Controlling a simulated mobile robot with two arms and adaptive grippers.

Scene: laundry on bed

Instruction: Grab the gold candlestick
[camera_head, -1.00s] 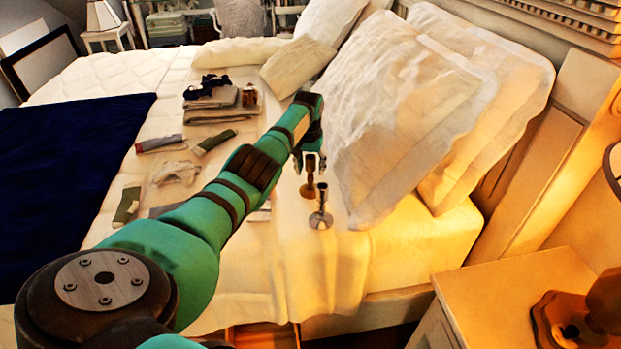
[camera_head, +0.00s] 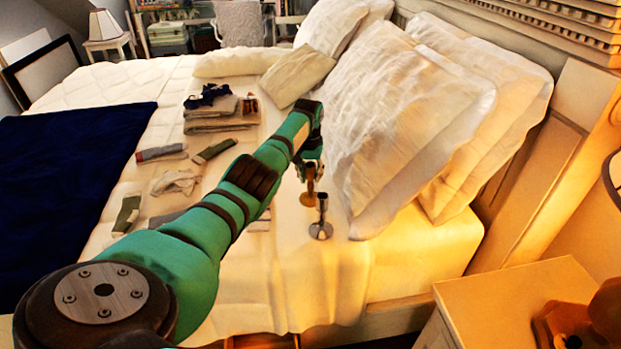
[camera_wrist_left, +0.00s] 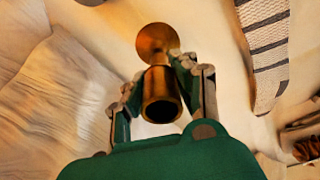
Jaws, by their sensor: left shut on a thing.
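The gold candlestick (camera_head: 309,190) stands on the bed near the front edge, beside the pillows. In the left wrist view the gold candlestick (camera_wrist_left: 157,80) shows its open socket towards the camera and its round base farther off. My left gripper (camera_head: 309,174) is at the top of the candlestick. In the left wrist view the fingers of my left gripper (camera_wrist_left: 160,85) are closed around its stem from both sides. A silver candlestick (camera_head: 321,217) stands upright just in front and to the right of it. My right gripper is not in view.
Large white pillows (camera_head: 410,120) lean close on the right of the gripper. Folded clothes (camera_head: 222,110) and several rolled socks lie to the left. A striped cloth (camera_wrist_left: 266,50) shows in the wrist view. A nightstand (camera_head: 500,300) stands at the lower right.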

